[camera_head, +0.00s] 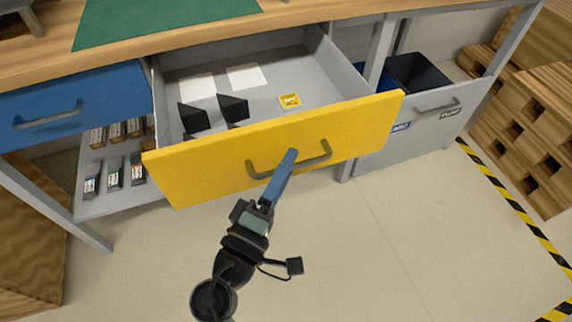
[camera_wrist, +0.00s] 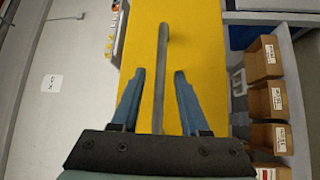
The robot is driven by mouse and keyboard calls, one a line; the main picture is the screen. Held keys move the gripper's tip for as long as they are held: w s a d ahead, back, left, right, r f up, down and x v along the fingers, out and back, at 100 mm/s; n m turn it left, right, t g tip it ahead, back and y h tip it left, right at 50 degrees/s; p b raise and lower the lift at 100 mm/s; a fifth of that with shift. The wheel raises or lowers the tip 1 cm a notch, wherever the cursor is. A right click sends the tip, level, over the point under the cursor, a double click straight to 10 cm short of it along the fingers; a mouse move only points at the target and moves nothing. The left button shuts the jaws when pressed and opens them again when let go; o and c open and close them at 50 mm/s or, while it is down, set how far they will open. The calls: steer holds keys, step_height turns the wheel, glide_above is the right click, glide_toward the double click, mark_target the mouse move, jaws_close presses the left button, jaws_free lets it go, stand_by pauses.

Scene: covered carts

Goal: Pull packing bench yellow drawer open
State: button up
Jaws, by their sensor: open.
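The yellow drawer (camera_head: 220,163) of the packing bench stands pulled well out in the head view, its inside showing. In the wrist view its yellow front (camera_wrist: 196,40) fills the middle. A dark bar handle (camera_head: 318,160) runs across the front; it also shows in the wrist view (camera_wrist: 162,50). My gripper (camera_head: 291,156) is at the handle's middle. In the wrist view my gripper (camera_wrist: 160,78) has its two blue fingers apart, one on each side of the handle bar, with gaps visible. Contact with the handle cannot be told from the head view.
The drawer holds black dividers (camera_head: 233,108), white sheets (camera_head: 246,76) and a yellow-labelled item (camera_head: 290,101). A blue drawer (camera_head: 75,103) is at left, above a shelf of small boxes (camera_head: 114,172). A grey bin drawer (camera_head: 420,128) and wooden pallets (camera_head: 530,140) are at right. The floor in front is clear.

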steer(key=v, duration=1.2)
steer(key=shift+s+a, duration=0.2)
steer(key=shift+s, duration=0.1)
